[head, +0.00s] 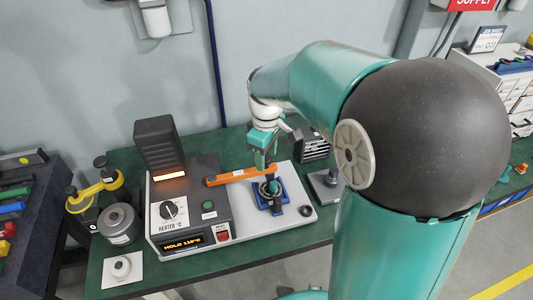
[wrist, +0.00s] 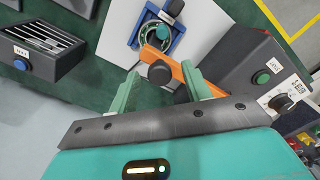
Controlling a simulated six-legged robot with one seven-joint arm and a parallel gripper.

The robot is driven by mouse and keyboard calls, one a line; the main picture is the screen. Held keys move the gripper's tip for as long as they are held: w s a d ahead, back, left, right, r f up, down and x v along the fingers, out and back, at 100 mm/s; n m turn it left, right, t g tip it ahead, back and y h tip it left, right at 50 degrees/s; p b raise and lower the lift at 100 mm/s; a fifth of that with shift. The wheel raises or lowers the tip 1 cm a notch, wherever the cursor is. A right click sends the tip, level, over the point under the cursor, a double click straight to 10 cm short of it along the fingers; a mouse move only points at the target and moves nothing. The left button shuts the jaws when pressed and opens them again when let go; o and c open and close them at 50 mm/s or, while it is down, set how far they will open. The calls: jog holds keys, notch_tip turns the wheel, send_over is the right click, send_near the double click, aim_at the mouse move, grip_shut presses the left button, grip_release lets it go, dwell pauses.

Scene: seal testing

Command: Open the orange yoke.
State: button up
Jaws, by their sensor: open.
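The orange yoke (head: 234,177) is a bar lying across the tester, from the heater box to above a blue fixture (head: 282,187). In the wrist view the orange yoke (wrist: 176,68) passes between my fingers, with a dark round knob (wrist: 159,74) on it. My gripper (head: 263,162) is over the yoke's right part, pointing down. In the wrist view my gripper (wrist: 160,72) is open, its green fingers on either side of the knob. I cannot tell whether they touch it. The blue fixture (wrist: 178,45) holds a ring, partly hidden by the yoke and gripper in the head view.
The heater box (head: 190,212) with dial and display stands left of the yoke, a dark tower (head: 158,146) behind it. A yellow-armed device (head: 92,187) and grey cylinder (head: 118,222) are farther left. A vented dark box (head: 311,143) and grey block (head: 326,184) are at right.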

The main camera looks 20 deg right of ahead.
grip_shut()
jog(key=shift+w, duration=0.1)
jog(key=w+a+n, duration=0.7)
jog(key=w+n, duration=0.4)
jog(key=w, duration=0.1)
jog(key=shift+w+a+n, duration=0.15)
jog(key=shift+w+n, duration=0.15)
jog(key=shift+n, duration=0.1)
dwell(0.3)
dwell(0.4)
